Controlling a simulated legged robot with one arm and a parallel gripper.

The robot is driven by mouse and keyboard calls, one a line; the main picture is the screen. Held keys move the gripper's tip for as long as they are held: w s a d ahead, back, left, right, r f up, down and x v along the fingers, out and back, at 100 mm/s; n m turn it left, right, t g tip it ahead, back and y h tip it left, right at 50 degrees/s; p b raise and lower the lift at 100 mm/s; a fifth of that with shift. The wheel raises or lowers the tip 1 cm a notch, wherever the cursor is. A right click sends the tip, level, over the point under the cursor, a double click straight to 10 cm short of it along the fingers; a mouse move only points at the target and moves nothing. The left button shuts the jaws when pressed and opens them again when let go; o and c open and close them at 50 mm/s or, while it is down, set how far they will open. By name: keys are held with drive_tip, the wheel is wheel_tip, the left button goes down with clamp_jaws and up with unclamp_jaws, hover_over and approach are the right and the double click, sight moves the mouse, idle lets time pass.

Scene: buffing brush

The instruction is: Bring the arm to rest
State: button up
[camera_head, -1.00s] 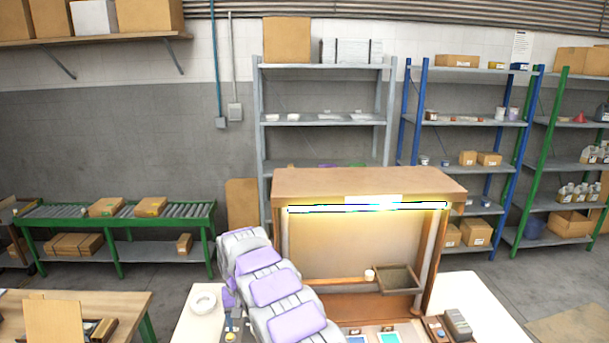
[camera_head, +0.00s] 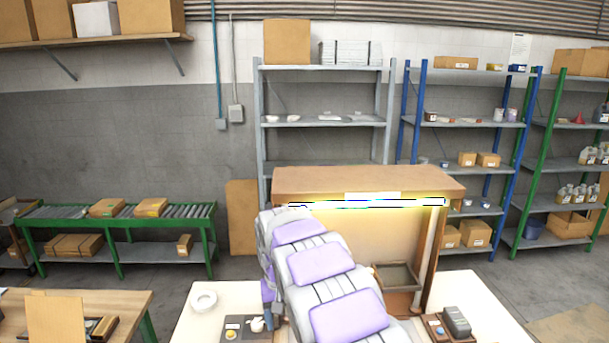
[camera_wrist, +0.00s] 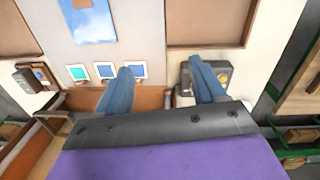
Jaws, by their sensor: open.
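My arm, white with purple panels, reaches from the bottom of the head view over the workbench (camera_head: 205,325) toward the lit wooden booth (camera_head: 365,181). My gripper shows in the wrist view (camera_wrist: 160,82), with its two blue fingers apart and nothing between them. In the head view the gripper is mostly hidden by the arm, low by the left side of the booth. In the wrist view a grey box with a yellow button (camera_wrist: 221,74) lies behind the right finger, and small framed cards (camera_wrist: 106,70) lie by the left finger.
A white ring-shaped dish (camera_head: 204,301) sits on the bench's left part. A brown tray (camera_head: 397,276) is inside the booth at right. A dark device (camera_head: 456,321) stands at the bench's right. Shelves (camera_head: 325,122) stand behind.

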drive_tip(key=s+d+r+m+b, duration=0.1)
drive_tip(key=s+d+r, duration=0.2)
drive_tip(key=s+d, duration=0.5)
drive_tip(key=s+d+r+m+b, duration=0.1)
drive_tip(key=s+d+r, duration=0.1)
drive_tip(key=s+d, duration=0.65)
drive_tip(key=s+d+f+b, duration=0.1)
drive_tip(key=s+f, duration=0.1)
drive_tip(key=s, duration=1)
drive_tip(key=s+d+f+g, duration=0.1)
drive_tip(key=s+f, duration=0.2)
drive_tip(key=s, duration=0.9)
drive_tip(key=shift+s+d+g+y+b, duration=0.25)
drive_tip(key=shift+s+g+y+b, duration=0.05)
drive_tip(key=shift+s+b, duration=0.1)
